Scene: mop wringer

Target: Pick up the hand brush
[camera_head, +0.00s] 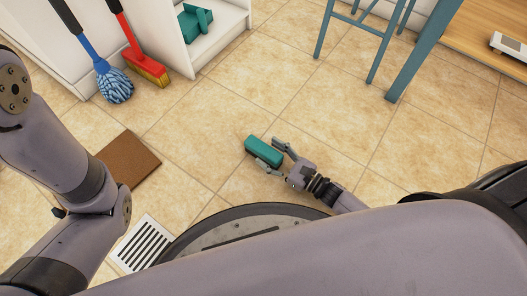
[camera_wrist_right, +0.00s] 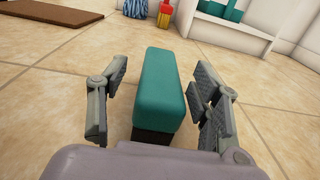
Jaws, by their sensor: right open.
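The hand brush (camera_head: 263,151) is a teal block lying on the tiled floor in the head view, with a dark underside showing in the right wrist view (camera_wrist_right: 160,90). My right gripper (camera_head: 270,154) is open, with its fingers at the near end of the brush. In the right wrist view the brush lies between the two spread fingers (camera_wrist_right: 158,108), with a visible gap on each side. My left arm shows at the left of the head view, but its gripper is out of view.
A blue mop (camera_head: 114,84) and a red broom (camera_head: 148,68) stand by a white shelf unit (camera_head: 222,37) holding a teal item (camera_head: 196,24). A brown mat (camera_head: 128,160) and a floor grate (camera_head: 145,243) lie left. A blue stool (camera_head: 362,22) stands beyond. Tiles around the brush are clear.

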